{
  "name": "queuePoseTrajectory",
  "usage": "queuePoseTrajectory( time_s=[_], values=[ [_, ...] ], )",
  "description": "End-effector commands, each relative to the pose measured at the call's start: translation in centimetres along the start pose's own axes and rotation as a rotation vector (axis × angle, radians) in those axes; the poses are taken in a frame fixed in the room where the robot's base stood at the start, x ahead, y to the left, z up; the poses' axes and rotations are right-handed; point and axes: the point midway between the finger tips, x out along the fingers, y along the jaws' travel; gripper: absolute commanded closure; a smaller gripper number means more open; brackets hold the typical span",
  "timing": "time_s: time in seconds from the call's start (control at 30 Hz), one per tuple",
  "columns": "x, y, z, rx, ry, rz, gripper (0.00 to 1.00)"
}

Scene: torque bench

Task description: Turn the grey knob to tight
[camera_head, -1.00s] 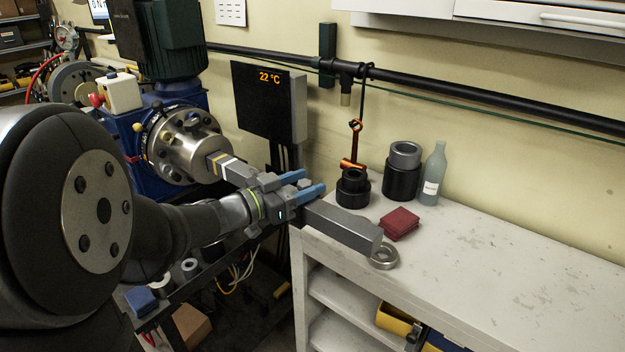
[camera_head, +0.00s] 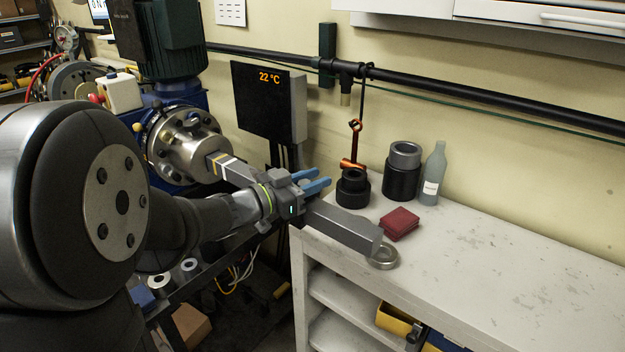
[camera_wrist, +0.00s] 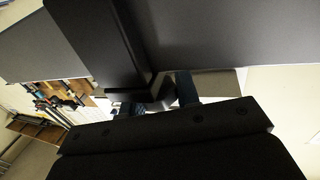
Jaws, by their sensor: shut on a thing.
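A round steel-grey hub (camera_head: 192,152) sits on the blue machine at the left, and a long square grey bar (camera_head: 345,228) runs from its middle out to the right, over the bench corner. No other grey knob can be told apart. My gripper (camera_head: 318,182), with blue fingers, is shut on the bar at about its middle, and the fingertips stick out past it on the wall side. The gripper body hides part of the bar. In the wrist view the blue fingers (camera_wrist: 186,88) show small beside large dark grey surfaces, and their contact with the bar is unclear there.
The bench (camera_head: 500,265) has a steel ring (camera_head: 383,257) by the bar's end, a red cloth (camera_head: 400,224), black sockets (camera_head: 352,188) and a grey bottle (camera_head: 433,175). A dark display (camera_head: 265,105) reading 22 °C hangs behind the gripper. The bench's right side is clear.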

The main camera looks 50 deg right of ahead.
Motion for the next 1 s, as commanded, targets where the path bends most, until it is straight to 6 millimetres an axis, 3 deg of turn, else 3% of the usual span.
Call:
queuePoseTrajectory(
  time_s=[0.7,1.0],
  values=[
    [-0.21,0.64,0.11,-0.001,-0.002,0.408,0.94],
    [-0.3,0.88,0.1,-0.001,-0.001,0.506,0.94]
  ],
)
